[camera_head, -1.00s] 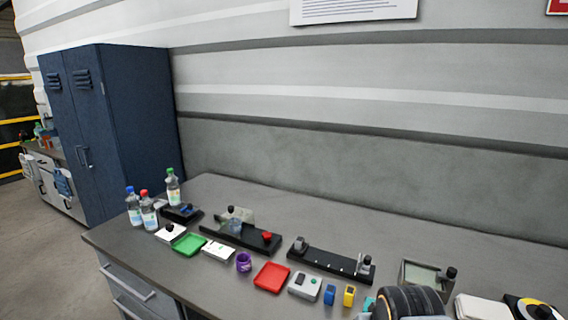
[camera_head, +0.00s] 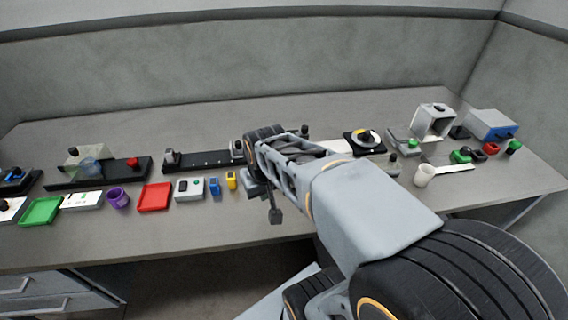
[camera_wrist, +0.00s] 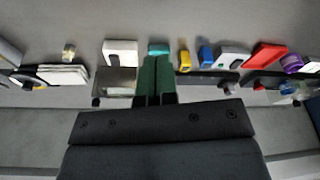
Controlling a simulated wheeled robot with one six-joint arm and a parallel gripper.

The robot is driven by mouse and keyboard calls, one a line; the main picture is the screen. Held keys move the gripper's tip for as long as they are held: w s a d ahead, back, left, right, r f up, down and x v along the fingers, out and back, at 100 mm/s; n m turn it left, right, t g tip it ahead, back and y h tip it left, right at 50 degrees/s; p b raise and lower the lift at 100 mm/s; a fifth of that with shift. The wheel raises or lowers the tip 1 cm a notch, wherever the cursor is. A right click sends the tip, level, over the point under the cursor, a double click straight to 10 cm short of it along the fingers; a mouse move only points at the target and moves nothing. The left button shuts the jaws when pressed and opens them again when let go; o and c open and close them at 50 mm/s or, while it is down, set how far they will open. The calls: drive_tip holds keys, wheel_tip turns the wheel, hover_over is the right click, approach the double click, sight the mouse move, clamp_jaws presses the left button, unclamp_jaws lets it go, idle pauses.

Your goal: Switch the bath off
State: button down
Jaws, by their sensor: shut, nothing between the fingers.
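I cannot tell for certain which thing is the bath. A low open box with a pale inside (camera_wrist: 115,88) is left of my fingers in the wrist view; in the head view my arm mostly hides it. A black stand (camera_head: 100,172) at the left bears a clear vessel (camera_head: 88,165) and a red knob (camera_head: 133,163). A blue and white box (camera_head: 490,125) stands at the far right. My gripper (camera_wrist: 157,60) has its green fingers together, empty, over the bench.
On the bench (camera_head: 300,107) are a red tray (camera_head: 155,197), green tray (camera_head: 40,211), purple cup (camera_head: 118,199), grey two-button box (camera_head: 189,188), long black rail (camera_head: 203,160), black and yellow dial (camera_head: 366,139) and white mug (camera_head: 425,175). The wall stands behind.

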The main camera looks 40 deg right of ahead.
drive_tip(key=w+d+n+g+b, duration=0.1)
drive_tip(key=w+d+n, duration=1.2)
drive_tip(key=d, duration=0.4)
drive_tip(key=shift+r+n, duration=0.3)
drive_tip(key=shift+n, duration=0.5)
drive_tip(key=shift+d+f, duration=0.1)
drive_tip(key=f, duration=0.4)
drive_tip(key=w+f+p, duration=0.1)
drive_tip(key=f, duration=0.8)
drive_tip(key=shift+w+d+f, duration=0.3)
drive_tip(key=shift+d+f, duration=0.05)
drive_tip(key=shift+d, duration=0.05)
drive_tip(key=shift+a, duration=0.1)
